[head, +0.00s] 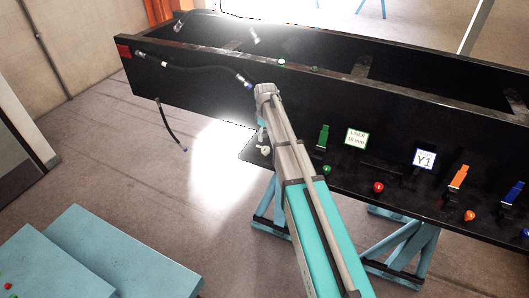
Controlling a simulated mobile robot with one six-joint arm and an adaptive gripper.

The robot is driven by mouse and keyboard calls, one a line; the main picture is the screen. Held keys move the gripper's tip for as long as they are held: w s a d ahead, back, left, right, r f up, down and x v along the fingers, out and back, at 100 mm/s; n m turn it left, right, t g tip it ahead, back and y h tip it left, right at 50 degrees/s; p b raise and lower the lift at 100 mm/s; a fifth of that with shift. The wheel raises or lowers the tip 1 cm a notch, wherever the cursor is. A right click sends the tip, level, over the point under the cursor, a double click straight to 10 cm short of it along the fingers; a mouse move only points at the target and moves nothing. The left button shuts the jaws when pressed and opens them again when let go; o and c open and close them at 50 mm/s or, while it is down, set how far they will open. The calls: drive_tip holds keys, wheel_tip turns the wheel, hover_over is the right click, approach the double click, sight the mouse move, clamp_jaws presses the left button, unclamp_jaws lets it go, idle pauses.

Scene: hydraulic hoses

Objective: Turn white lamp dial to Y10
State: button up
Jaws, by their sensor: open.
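A small white knob (265,150), probably the white lamp dial, sits near the left end of the black panel's lower ledge. Its setting is too small to read. My arm reaches up from the bottom of the head view, and its wrist end is just above the knob. My gripper (262,134) is mostly hidden by the wrist; it looks open, and I cannot tell whether it touches the knob. A blue-framed sign (425,159) on the panel reads Y1. No Y10 marking is legible.
To the right along the ledge are green (327,170), red (378,187) and orange (470,215) knobs, with upright green (323,136) and orange (459,176) levers. A black hose (195,68) hangs at the upper left. Blue trestles (405,250) stand below.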

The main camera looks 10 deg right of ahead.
sight(265, 148)
drive_tip(key=shift+f+b, duration=3.55)
drive_tip(key=shift+f, duration=0.25)
drive_tip(key=c, duration=1)
drive_tip(key=shift+a, duration=0.2)
drive_tip(key=shift+c, duration=0.8)
drive_tip(key=shift+d, duration=0.15)
